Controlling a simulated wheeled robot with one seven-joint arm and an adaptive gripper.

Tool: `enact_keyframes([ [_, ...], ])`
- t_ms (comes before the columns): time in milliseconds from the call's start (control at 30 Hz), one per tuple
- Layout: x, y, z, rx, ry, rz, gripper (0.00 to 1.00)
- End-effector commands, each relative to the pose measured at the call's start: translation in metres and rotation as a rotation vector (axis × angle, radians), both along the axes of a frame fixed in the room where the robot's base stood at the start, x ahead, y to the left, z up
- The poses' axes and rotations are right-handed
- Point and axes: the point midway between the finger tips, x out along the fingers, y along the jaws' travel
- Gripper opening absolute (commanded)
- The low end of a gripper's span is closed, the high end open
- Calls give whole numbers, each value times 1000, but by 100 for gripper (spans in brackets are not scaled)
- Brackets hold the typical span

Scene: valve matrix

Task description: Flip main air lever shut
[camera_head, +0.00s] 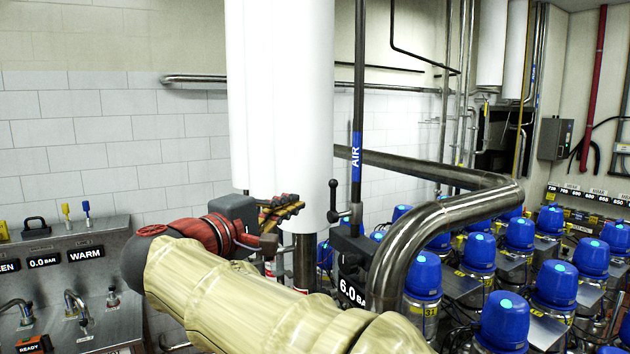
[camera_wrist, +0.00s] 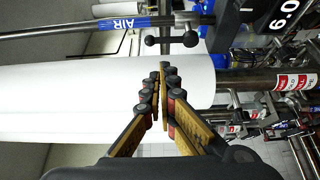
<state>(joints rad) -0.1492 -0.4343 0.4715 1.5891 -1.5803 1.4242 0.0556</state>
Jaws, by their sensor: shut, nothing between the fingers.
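The main air lever (camera_head: 332,200) is a thin black handle with a ball knob, standing upright beside the dark vertical pipe with a blue AIR label (camera_head: 356,152). In the wrist view, turned sideways, the lever (camera_wrist: 171,40) shows two dark balls just off the AIR pipe (camera_wrist: 120,24). My gripper (camera_head: 294,205) is to the left of the lever in the head view, apart from it in the picture. In the wrist view my gripper's fingertips (camera_wrist: 163,68) are together, empty, and point toward the lever. The depth gap between them is unclear.
A thick white column (camera_head: 280,90) stands behind my gripper. A bent steel pipe (camera_head: 405,250) and a 6.0 BAR display (camera_head: 352,293) are right of and below the lever. Several blue-capped valves (camera_head: 480,250) fill the right side. A control panel (camera_head: 65,260) is at left.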

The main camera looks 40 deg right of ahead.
Motion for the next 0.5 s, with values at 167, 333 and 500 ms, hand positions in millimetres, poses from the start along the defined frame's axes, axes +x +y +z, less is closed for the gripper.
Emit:
enact_keyframes([
  [167, 0, 0, -1, 0, 0, 0, 0],
  [333, 0, -2, -1, 0, 0, 0, 0],
  [500, 4, -17, 0, 1, 0, -3, 0],
])
